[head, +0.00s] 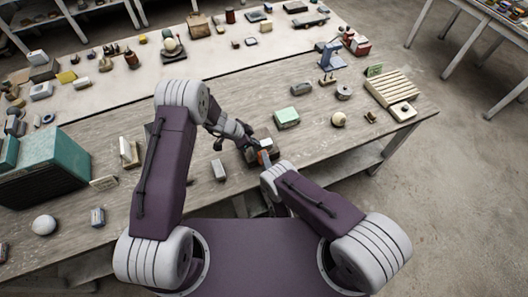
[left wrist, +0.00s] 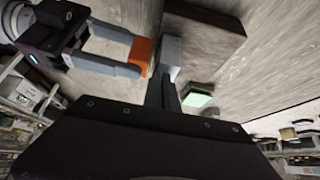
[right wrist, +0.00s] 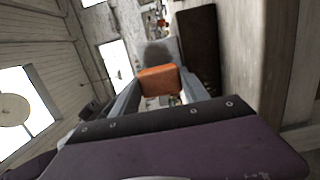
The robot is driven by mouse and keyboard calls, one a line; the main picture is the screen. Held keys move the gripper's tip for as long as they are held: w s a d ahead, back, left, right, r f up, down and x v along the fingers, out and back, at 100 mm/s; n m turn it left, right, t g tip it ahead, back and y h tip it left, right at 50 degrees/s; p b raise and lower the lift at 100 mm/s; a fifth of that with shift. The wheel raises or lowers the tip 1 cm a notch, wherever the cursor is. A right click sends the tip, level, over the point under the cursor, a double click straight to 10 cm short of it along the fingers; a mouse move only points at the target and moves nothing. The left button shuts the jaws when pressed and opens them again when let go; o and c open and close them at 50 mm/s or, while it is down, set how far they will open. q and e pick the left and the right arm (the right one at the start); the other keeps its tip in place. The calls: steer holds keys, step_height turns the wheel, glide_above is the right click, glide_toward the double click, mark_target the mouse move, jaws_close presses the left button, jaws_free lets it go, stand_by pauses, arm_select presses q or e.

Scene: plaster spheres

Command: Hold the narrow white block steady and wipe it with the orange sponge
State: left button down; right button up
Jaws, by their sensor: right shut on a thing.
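The orange sponge (head: 266,143) is at the front middle of the table. My right gripper (right wrist: 160,88) is shut on the sponge (right wrist: 158,79), one finger on each side. In the left wrist view, the sponge (left wrist: 141,54) is right beside a narrow pale block (left wrist: 172,54), which looks light grey in this light. My left gripper (left wrist: 163,88) has its fingers close together on the lower end of this block. I cannot tell if sponge and block touch.
A dark slab (left wrist: 205,20) lies just beyond the block; it also shows in the right wrist view (right wrist: 198,50). A small pale block (head: 218,169) lies left of the grippers. A green-topped box (head: 286,117) stands to the right.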

arm_select(q)
steer(key=shift+f, duration=0.1)
arm_select(e)
steer(key=shift+w+a, duration=0.2)
steer(key=shift+w, duration=0.35)
stand_by(0.3)
arm_select(q)
steer(key=shift+w+a+f, duration=0.1)
arm_select(e)
steer(key=shift+w+r, duration=0.1)
steer(key=shift+r, duration=0.35)
arm_select(q)
steer(key=shift+s, duration=0.2)
arm_select(e)
steer(key=shift+r, duration=0.5)
steer(key=shift+f, duration=1.1)
arm_select(q)
steer(key=shift+s, duration=0.1)
arm_select(e)
steer(key=shift+s+d+f, duration=0.1)
steer(key=shift+s+f, duration=0.2)
steer(key=shift+f, duration=0.55)
